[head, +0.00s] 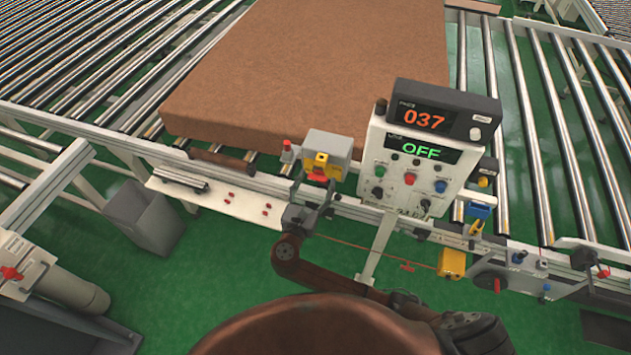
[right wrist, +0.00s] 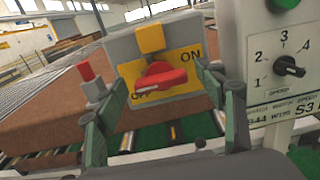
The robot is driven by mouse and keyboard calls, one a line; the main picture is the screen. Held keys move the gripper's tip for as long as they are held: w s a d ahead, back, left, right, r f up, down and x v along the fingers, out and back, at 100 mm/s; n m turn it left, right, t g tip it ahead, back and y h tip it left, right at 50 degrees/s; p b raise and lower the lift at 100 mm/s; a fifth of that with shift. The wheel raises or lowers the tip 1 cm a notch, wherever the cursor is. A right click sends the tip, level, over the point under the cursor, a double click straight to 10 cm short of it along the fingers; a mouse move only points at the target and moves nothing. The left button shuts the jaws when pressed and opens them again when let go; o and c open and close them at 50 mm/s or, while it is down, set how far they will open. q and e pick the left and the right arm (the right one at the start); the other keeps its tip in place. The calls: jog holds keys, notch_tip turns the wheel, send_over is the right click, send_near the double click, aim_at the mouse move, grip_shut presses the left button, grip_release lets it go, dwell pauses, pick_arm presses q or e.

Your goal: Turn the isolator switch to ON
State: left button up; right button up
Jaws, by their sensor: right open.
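The isolator switch is a grey box (head: 333,146) on the conveyor's side rail in the head view, with a yellow plate and a red handle (head: 317,177). In the right wrist view the red handle (right wrist: 160,78) lies nearly level across the yellow plate (right wrist: 184,60). ON is printed at the plate's upper right and a partly covered OFF at its lower left. My right gripper (head: 312,196) is in front of the box, and in the right wrist view its open fingers (right wrist: 162,88) stand either side of the handle, apart from it. My left gripper is out of view.
A control panel (head: 372,150) with an OFF display stands right of the switch, under a unit reading 037 (head: 470,104). A brown mattress (head: 290,60) lies on the rollers behind. A red push button (right wrist: 86,71) sits left of the switch, near the left finger.

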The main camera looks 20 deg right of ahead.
jog(key=c, duration=1.2)
jog(key=shift+o, duration=0.2)
